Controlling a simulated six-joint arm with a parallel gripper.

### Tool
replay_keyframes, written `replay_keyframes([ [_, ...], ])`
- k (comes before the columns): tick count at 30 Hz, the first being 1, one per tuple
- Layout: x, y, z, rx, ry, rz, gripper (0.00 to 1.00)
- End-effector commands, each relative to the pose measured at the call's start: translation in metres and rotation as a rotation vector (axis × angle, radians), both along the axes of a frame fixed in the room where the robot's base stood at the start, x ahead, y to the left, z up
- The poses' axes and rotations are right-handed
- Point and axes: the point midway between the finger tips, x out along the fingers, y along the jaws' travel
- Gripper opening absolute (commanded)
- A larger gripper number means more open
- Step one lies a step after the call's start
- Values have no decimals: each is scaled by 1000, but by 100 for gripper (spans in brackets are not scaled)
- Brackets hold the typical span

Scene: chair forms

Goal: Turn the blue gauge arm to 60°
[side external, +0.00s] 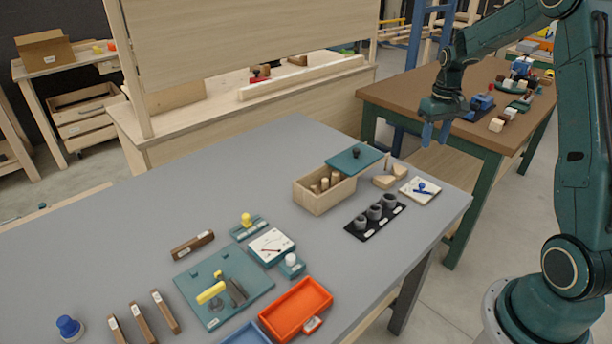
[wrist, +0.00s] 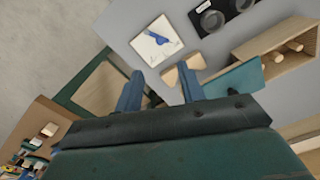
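The blue gauge arm (side external: 423,188) lies on a small white gauge plate (side external: 411,194) at the right corner of the grey table. In the wrist view the blue gauge arm (wrist: 156,37) points up and to the left across the white plate (wrist: 150,49), with dark marks along one edge that are too small to read. My gripper (side external: 436,133) hangs in the air above and behind the gauge, well apart from it. In the wrist view its two blue fingers (wrist: 162,92) are spread with nothing held between them.
Beside the gauge are a wooden wedge-like block (side external: 386,181), a black holder with grey cups (side external: 361,229) and a wooden box (side external: 311,197) with pegs and a teal lid (side external: 345,161). A brown-topped bench (side external: 425,97) stands behind. An orange tray (side external: 283,318) lies nearer the camera.

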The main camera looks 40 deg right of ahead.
Motion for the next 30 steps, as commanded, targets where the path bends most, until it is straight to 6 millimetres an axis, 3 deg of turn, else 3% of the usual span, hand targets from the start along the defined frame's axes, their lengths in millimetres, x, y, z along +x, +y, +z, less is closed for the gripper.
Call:
replay_keyframes([
  [11, -1, 1, -22, 2, 2, 0, 39],
  [30, -1, 1, -115, 2, 4, 1, 39],
])
